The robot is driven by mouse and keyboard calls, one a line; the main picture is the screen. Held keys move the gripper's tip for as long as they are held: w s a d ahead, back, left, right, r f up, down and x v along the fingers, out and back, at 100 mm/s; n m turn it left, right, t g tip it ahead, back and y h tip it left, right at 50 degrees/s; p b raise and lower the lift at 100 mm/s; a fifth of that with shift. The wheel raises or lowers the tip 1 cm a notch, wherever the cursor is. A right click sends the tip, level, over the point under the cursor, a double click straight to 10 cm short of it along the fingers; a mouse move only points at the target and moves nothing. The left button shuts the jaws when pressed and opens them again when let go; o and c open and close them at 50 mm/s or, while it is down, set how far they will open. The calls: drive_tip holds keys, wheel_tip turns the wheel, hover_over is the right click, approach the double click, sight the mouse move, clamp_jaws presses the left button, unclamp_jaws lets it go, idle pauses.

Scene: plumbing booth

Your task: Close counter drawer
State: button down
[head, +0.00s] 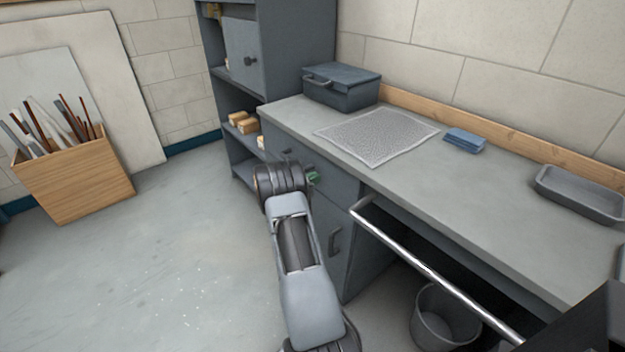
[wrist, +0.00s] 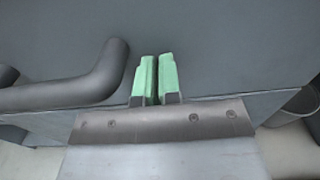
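The grey counter drawer (head: 335,188) is at the left end of the counter, just under the worktop. My wrist partly hides its front, and I cannot tell how far it stands out. My gripper (head: 313,178) is in front of the drawer. In the wrist view its two green fingertips (wrist: 158,75) are together with nothing between them. They are up against or very near a flat grey front. A thick dark bar handle (wrist: 85,85) is just left of the fingers, outside their grip.
A cabinet door with a handle (head: 335,238) is below the drawer. A steel rail (head: 430,270) runs along the counter front, with a bucket (head: 440,318) beneath. A wooden bin (head: 75,180) stands at left. The floor between is clear.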

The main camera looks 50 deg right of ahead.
drive_tip(key=w+a, duration=0.2)
drive_tip(key=a, duration=1.2)
drive_tip(key=s+a+f+m+g+y, duration=0.2)
drive_tip(key=s+f+m+y, duration=0.2)
drive_tip(key=s+f, duration=0.1)
drive_tip(key=s+a+r+m+g+y+p, duration=0.1)
drive_tip(key=s+a+r+m+y+p, duration=0.25)
drive_tip(key=s+a+m+y, duration=0.2)
drive_tip(key=s+a+r+m+t+y+p, duration=0.2)
drive_tip(key=a+r+t+p, duration=0.1)
drive_tip(key=a+r, duration=0.4)
drive_tip(key=s+a+r+m+t+y+p, duration=0.2)
drive_tip(key=a+r, duration=0.6)
drive_tip(key=r, duration=0.4)
drive_tip(key=s+a+r+m+t+y+p, duration=0.2)
drive_tip(key=s+a+r+t+y+p, duration=0.1)
drive_tip(key=a+r+p, duration=0.3)
wheel_tip(320, 180, up, 4)
drive_tip(key=shift+a+r+m+t+y+p, duration=0.2)
drive_tip(key=shift+a+m+t+y+p, duration=0.15)
drive_tip(key=shift+a+t+y, duration=0.5)
drive_tip(key=shift+a, duration=0.15)
